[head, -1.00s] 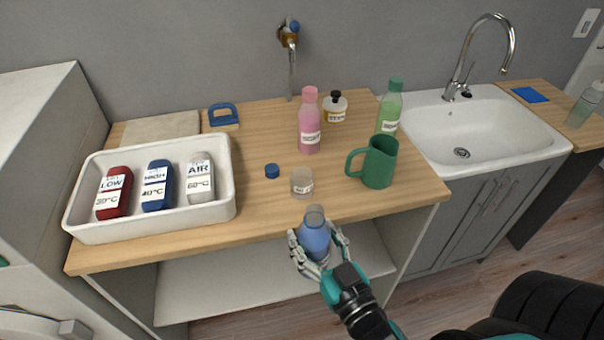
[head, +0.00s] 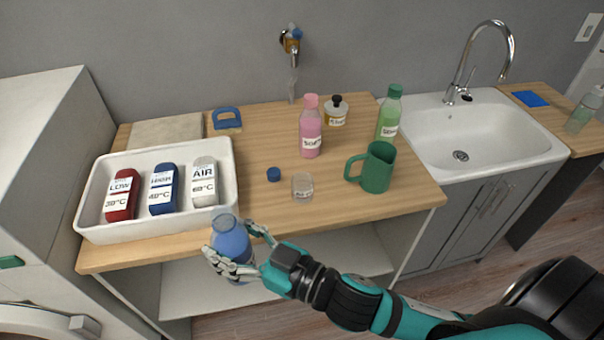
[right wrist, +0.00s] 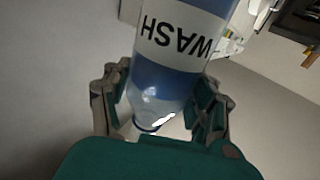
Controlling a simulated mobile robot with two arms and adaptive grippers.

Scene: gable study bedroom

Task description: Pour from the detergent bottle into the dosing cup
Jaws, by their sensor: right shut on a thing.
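My right gripper (head: 238,256) is shut on a blue bottle (head: 231,240) in front of the counter's front edge, below the white tray's right corner. In the right wrist view the bottle (right wrist: 170,65) carries a white label reading WASH and sits between the fingers (right wrist: 165,105). In the head view the bottle is open at the top and tilted slightly. The small clear dosing cup (head: 302,186) stands upright on the counter, to the right of the bottle and apart from it. A blue cap (head: 273,174) lies on the counter beside the cup. My left gripper is not in view.
A white tray (head: 88,228) with red, blue and grey labelled containers stands at left. A sink (head: 470,140) is at right.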

